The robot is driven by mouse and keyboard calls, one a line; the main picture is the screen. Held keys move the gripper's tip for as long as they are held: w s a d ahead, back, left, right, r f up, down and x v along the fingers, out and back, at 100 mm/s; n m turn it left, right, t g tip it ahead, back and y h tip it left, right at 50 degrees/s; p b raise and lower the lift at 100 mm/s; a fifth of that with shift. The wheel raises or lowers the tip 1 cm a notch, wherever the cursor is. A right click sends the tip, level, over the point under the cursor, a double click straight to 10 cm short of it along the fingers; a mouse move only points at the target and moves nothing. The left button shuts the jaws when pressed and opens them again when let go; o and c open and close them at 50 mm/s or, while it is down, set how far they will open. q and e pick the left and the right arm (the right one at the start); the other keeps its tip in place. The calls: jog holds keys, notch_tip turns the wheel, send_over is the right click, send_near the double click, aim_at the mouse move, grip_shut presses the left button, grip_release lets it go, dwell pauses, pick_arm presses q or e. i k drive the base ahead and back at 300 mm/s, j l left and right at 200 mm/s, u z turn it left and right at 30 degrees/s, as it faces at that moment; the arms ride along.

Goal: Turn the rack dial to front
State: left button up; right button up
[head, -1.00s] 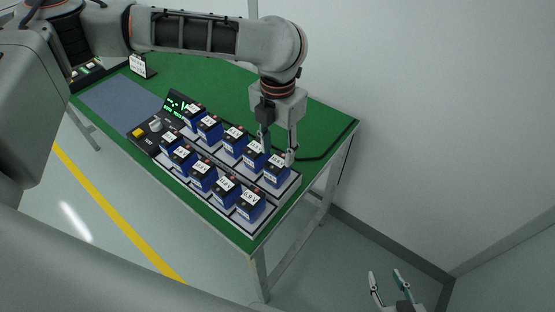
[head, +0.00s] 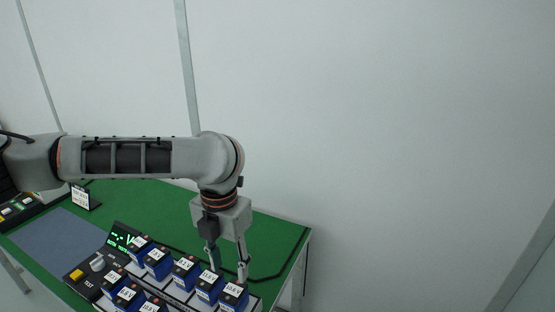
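The rack dial (head: 97,263) is a small grey knob on the black control panel at the left end of the battery rack. It sits beside a yellow button (head: 77,274) and below a display with green characters (head: 122,238). My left gripper (head: 229,270) points down at the right end of the back row of batteries, well right of the dial. Its two fingers are apart, close to the rightmost battery (head: 233,297); I cannot tell whether they touch it. My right gripper is out of view.
Two rows of blue batteries (head: 184,272) with white voltage labels fill the rack; the front row is cut off below. The green table (head: 268,237) has a blue-grey mat (head: 60,240) at left and a small sign (head: 82,197) behind it. A pale wall stands behind.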

aim_at(98, 265)
jog(key=k+j, duration=0.25)
jog(key=k, duration=0.2)
jog(key=k+j, duration=0.25)
jog(key=k, duration=0.25)
